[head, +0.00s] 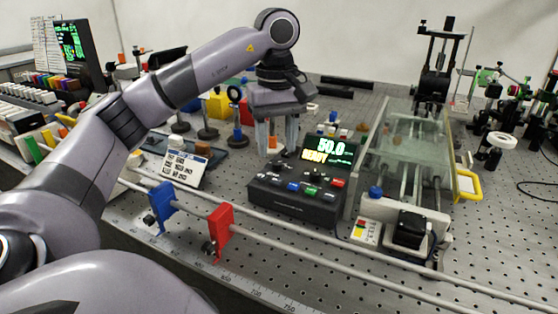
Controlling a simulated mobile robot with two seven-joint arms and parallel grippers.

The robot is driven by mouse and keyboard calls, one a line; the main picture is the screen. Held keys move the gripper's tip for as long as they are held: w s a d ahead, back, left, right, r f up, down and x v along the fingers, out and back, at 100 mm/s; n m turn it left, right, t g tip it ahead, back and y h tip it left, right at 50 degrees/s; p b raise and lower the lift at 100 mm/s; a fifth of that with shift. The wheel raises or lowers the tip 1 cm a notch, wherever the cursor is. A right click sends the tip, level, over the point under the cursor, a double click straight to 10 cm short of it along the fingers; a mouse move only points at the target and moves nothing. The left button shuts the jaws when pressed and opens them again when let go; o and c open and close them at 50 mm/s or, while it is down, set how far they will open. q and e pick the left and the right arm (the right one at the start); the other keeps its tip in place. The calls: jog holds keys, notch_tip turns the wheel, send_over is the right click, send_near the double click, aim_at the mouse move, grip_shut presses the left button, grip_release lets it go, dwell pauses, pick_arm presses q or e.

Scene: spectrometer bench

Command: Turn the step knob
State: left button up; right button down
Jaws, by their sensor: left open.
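The black control box (290,208) stands on the perforated bench in the middle, with a lit display (328,149) that reads 50.0 and READY. Its sloped panel carries a black knob (313,178), coloured buttons and small controls; I cannot read which one is the step knob. Whether a fingertip touches anything is unclear. My right gripper is not in view.
A glass-covered stage (408,150) with a yellow handle (467,186) stands right of the box. Rails with a blue clamp (162,202) and a red clamp (221,229) run in front.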

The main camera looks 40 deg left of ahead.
aim_at(277, 162)
pick_arm(q)
jog(key=shift+f, duration=1.7)
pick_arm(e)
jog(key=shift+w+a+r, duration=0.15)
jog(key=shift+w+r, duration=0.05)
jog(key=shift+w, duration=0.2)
pick_arm(q)
grip_shut()
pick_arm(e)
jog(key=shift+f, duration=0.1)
